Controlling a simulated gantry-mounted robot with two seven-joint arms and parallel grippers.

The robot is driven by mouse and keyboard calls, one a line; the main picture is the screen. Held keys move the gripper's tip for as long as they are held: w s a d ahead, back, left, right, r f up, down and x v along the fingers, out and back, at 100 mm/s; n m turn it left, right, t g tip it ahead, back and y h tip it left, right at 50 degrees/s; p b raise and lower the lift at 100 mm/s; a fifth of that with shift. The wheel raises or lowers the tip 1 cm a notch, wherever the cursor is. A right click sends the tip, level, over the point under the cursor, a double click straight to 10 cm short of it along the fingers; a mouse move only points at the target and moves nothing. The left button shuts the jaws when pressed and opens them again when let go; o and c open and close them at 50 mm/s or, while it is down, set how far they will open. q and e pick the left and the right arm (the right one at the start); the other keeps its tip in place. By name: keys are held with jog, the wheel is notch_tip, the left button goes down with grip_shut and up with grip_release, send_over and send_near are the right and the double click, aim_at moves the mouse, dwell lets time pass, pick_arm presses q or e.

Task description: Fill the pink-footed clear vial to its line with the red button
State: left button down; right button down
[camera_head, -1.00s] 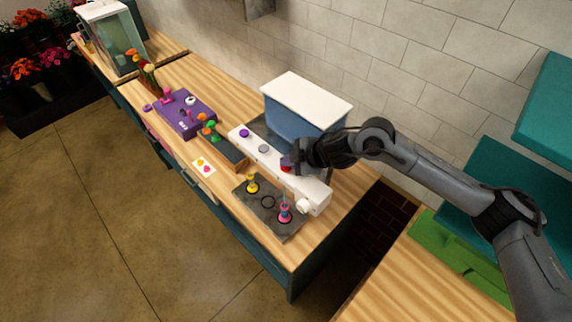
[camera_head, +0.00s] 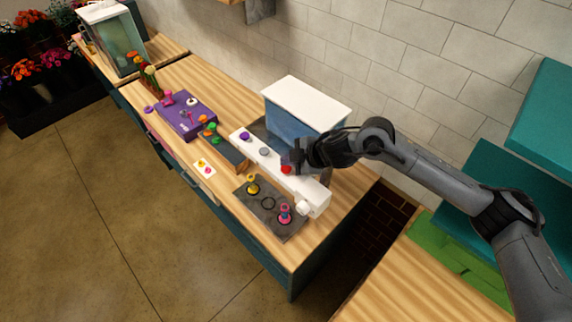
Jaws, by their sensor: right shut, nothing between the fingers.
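The pink-footed vial (camera_head: 285,213) stands upright on the dark mat (camera_head: 256,220), near its right end, by the white dispenser bar's spout end. It is too small to tell its fill level or line. The red button (camera_head: 286,170) is on top of the white dispenser bar (camera_head: 298,186). My right gripper (camera_head: 289,159) is shut and empty, just behind and above the red button, and appears apart from it. My left gripper is not in view.
A yellow-footed vial (camera_head: 252,186) stands at the mat's left end, with an empty ring between. Purple (camera_head: 244,136) and grey (camera_head: 264,152) buttons share the bar. A blue tank with white lid (camera_head: 308,100) stands behind. A purple box (camera_head: 186,118) lies farther left.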

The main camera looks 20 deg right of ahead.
aim_at(289, 169)
jog(key=shift+r, duration=0.15)
notch_tip(289, 169, up, 5)
jog(key=p, duration=0.4)
jog(key=shift+p, duration=0.4)
dwell(2.8)
